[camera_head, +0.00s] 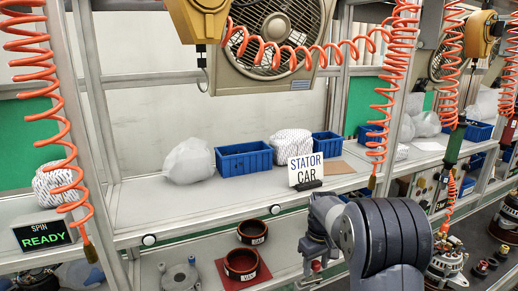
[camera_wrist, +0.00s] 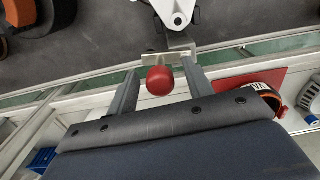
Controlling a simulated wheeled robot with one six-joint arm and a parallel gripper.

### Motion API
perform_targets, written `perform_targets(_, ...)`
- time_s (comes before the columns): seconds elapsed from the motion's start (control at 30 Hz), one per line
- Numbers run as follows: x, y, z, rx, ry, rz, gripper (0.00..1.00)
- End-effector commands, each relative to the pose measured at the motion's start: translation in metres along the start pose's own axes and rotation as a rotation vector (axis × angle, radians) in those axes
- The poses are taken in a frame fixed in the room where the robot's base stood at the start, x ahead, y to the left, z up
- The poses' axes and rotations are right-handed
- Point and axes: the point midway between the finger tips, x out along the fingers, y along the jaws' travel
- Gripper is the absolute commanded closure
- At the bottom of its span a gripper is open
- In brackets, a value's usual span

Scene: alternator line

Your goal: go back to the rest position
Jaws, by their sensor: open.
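My gripper (camera_wrist: 160,72) is in the wrist view, its two fingers apart. A red ball-shaped knob (camera_wrist: 159,81) sits in the space between them, with a gap visible on each side. Behind the knob is a pale metal bracket (camera_wrist: 170,56). In the head view my arm reaches down at the lower right over the front of the bench, and a small red knob (camera_head: 316,266) shows beside it. The fingers cannot be made out clearly there.
Dark rings (camera_head: 252,232) stand on and by a red mat (camera_head: 262,279), left of my arm. A grey housing (camera_head: 179,276) lies farther left. Blue bins (camera_head: 243,159) and a "STATOR CAR" sign (camera_head: 306,170) stand on the shelf. A display (camera_head: 43,235) reads "SPIN READY". Orange coiled hoses (camera_head: 385,90) hang down.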

Motion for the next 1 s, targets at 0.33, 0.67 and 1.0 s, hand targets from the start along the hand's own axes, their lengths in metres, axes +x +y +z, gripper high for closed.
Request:
perform_targets(0.33,0.029,0.0,0.001,0.036,0.001,0.001,0.51)
perform_targets(0.67,0.029,0.0,0.002,0.049,0.001,0.0,0.51)
perform_targets(1.0,0.012,0.001,-0.001,0.0,0.004,0.002,0.51)
